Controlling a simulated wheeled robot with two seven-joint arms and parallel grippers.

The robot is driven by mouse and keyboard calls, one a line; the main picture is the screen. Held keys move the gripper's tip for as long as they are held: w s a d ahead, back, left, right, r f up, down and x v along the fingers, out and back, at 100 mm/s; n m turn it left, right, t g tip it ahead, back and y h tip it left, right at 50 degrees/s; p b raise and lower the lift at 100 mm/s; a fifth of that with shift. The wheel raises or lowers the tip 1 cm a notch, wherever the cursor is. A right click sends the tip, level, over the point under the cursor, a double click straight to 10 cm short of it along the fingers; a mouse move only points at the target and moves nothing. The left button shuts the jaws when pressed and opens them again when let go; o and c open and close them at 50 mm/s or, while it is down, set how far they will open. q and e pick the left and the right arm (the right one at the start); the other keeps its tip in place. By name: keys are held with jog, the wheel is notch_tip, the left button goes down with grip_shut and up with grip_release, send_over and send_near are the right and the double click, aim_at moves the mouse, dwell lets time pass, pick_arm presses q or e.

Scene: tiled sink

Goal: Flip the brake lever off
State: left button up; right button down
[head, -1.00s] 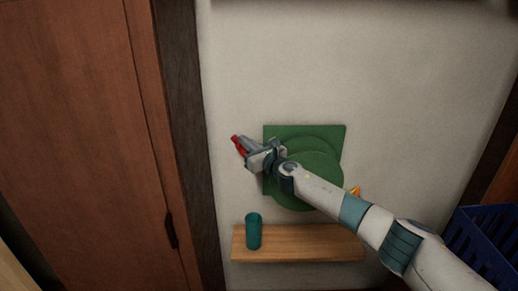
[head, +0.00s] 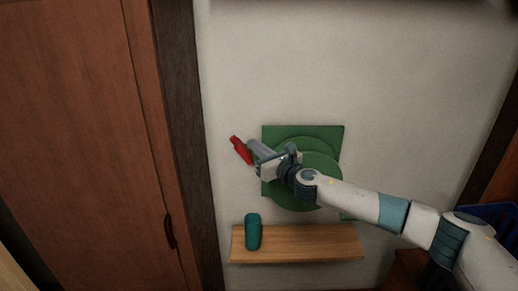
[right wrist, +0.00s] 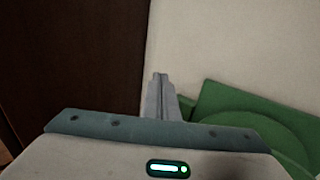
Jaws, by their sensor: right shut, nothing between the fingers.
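The red lever (head: 241,151) shows in the head view just left of the green wall panel with round discs (head: 322,135). It slants from upper left to lower right. My right gripper (head: 252,145) is shut and empty, its fingertips close to the right side of the lever; I cannot tell whether they touch. In the right wrist view the shut fingertips (right wrist: 160,76) point at the wall, and the lever is not visible there. The green panel (right wrist: 240,115) is at the right of that view. My left gripper is not in view.
A wooden shelf (head: 300,243) below the panel carries a teal cup (head: 252,232). A brown door (head: 80,140) with a dark frame stands at the left. A blue basket (head: 489,214) is at the right edge, partly hidden by my right arm. The wall above the panel is bare.

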jog(key=shift+s+d+r, duration=0.2)
jog(key=shift+s+d, duration=0.05)
jog(key=shift+s, duration=0.2)
jog(key=shift+s+d+r, duration=0.15)
jog(key=shift+s+d, duration=0.05)
jog(key=shift+s, duration=0.25)
